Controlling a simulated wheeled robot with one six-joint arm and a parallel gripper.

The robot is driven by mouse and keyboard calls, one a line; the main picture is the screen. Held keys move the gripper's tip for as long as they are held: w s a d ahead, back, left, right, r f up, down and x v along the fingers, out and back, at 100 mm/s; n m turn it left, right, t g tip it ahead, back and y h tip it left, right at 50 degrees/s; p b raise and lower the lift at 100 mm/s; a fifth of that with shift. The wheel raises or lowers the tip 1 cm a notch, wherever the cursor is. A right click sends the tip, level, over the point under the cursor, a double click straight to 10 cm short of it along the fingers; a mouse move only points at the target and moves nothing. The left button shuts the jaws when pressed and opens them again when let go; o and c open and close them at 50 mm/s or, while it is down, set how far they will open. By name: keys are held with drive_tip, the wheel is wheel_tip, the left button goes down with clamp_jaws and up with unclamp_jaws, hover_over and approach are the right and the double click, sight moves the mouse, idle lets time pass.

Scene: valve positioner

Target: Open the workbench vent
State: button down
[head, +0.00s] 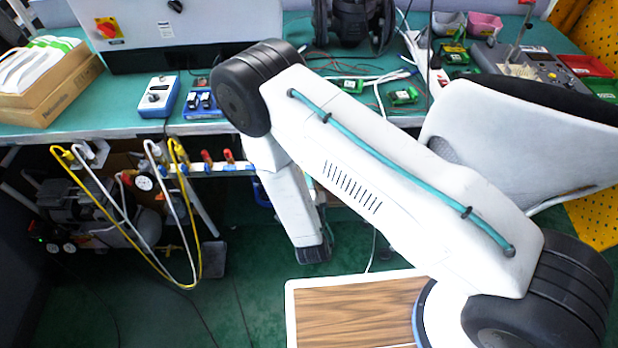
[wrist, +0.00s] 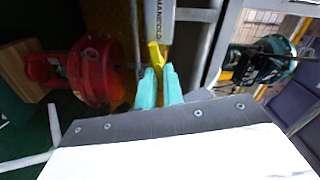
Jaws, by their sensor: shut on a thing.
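In the wrist view, my gripper (wrist: 160,87) has its two teal fingers close together on a yellow handle (wrist: 155,54). The handle shows just beyond the fingertips, against a pale bar (wrist: 160,20) lettered "MANIFOLD". Whether this handle is the workbench vent's is not readable. In the head view, my arm hides the gripper and the handle. A white pipe with red-handled valves (head: 207,157) runs under the bench edge, left of my arm.
A red round housing (wrist: 85,72) stands left of the fingers in the wrist view. Yellow and white hoses (head: 185,250) hang below the bench (head: 120,118) in the head view.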

drive_tip(key=shift+f+m, duration=0.2)
drive_tip(key=shift+m, duration=1.2)
drive_tip(key=c, duration=1.5)
unclamp_jaws()
drive_tip(key=shift+s+a, duration=0.1)
drive_tip(key=shift+s, duration=3.85)
